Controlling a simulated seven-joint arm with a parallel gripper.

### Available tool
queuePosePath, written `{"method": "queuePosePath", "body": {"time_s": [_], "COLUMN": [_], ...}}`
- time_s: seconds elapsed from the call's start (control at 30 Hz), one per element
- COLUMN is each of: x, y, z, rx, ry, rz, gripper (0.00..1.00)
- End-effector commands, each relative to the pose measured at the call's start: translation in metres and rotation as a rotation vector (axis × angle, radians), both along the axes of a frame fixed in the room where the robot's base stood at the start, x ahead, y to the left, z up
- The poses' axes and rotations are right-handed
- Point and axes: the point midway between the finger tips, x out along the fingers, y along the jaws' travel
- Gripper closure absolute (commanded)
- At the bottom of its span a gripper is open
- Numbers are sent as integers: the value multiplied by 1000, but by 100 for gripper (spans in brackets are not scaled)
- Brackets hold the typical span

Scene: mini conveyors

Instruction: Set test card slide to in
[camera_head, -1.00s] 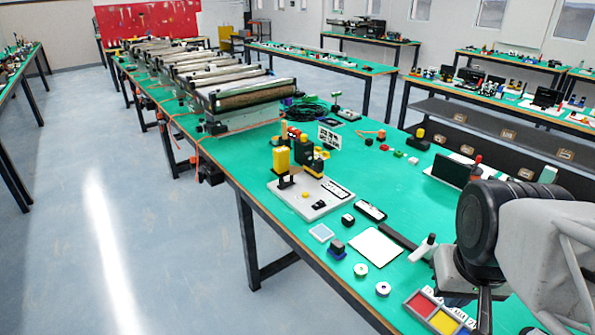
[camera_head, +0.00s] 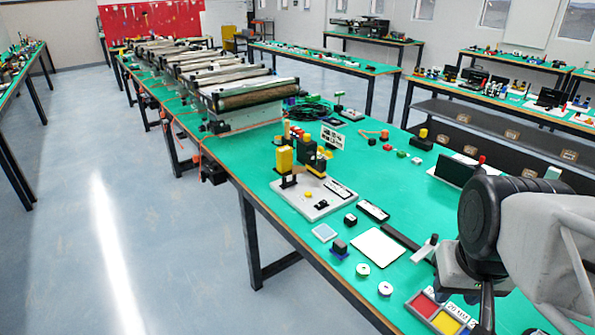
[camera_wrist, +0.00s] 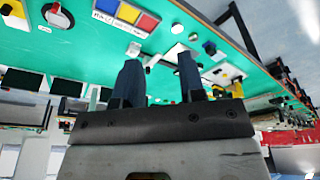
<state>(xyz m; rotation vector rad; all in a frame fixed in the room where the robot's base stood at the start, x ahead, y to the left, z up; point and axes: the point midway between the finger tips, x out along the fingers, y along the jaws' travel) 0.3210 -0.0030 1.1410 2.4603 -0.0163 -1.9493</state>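I cannot tell for sure which thing is the test card slide. A white card with dark marks (camera_head: 332,136) stands upright at the middle of the green bench in the head view. In front of it is a pale base plate (camera_head: 318,209) with a yellow-and-black device (camera_head: 284,161) and a dark labelled strip (camera_head: 338,189). My gripper (camera_wrist: 159,75) shows in the wrist view with its two dark fingers apart and nothing between them. It is above the green bench, apart from these things. In the head view my arm is at the lower right and the fingers are hidden.
A tray with red, yellow and blue sections (camera_head: 441,314) lies near my arm. A white pad (camera_head: 377,248), two small white discs and several small blocks lie on the bench (camera_head: 395,200). Roller conveyors (camera_head: 250,95) run along the far left. A dark screen (camera_head: 453,169) stands at right.

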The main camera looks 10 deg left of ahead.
Motion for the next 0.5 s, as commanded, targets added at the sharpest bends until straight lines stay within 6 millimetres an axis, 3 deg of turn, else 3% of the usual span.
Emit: {"method": "queuePosePath", "body": {"time_s": [0.27,0.5], "x": [37,90], "y": [7,18], "z": [16,35], "rx": [-16,-39], "ry": [15,30], "rz": [96,230], "gripper": [53,53]}}
